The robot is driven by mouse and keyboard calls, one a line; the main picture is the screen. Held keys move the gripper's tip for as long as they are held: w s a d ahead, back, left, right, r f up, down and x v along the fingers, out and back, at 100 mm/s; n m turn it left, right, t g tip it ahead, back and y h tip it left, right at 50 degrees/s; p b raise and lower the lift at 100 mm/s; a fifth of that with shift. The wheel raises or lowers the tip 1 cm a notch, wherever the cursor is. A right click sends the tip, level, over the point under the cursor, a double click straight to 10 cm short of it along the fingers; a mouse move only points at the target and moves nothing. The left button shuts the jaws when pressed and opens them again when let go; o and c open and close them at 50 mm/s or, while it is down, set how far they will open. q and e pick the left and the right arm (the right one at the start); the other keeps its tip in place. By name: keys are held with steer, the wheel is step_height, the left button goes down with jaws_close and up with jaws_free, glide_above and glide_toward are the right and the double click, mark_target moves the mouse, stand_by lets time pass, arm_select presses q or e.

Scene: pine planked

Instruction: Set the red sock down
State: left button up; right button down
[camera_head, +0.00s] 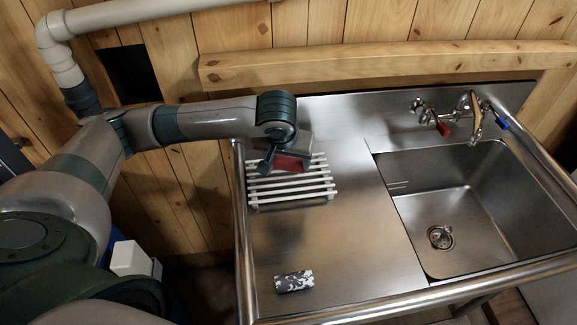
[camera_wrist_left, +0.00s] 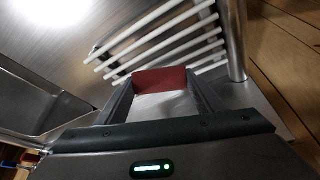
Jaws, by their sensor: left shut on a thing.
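The red sock (camera_head: 291,162) shows as a small red block at the back left of the steel counter. My left gripper (camera_head: 284,166) is shut on it, over the white slatted rack (camera_head: 290,187). In the left wrist view the red sock (camera_wrist_left: 161,79) sits between the two fingertips, with the rack's white bars (camera_wrist_left: 150,36) beyond it. I cannot tell whether the sock touches the rack. The gripper hides part of the sock in the head view. My right gripper is not in view.
A grey-and-white patterned roll (camera_head: 294,281) lies near the counter's front left. The counter (camera_head: 345,235) between rack and roll is clear. A sink (camera_head: 470,205) with taps (camera_head: 462,112) is on the right. A raised rail runs along the left edge.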

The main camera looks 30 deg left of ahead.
arm_select(q)
steer(key=shift+f, duration=1.35)
steer(key=shift+p, duration=0.3)
steer(key=o, duration=1.1)
steer(key=shift+f, duration=0.1)
steer(key=b+v, duration=0.1)
steer(key=v, duration=1.1)
steer(key=shift+s, duration=0.1)
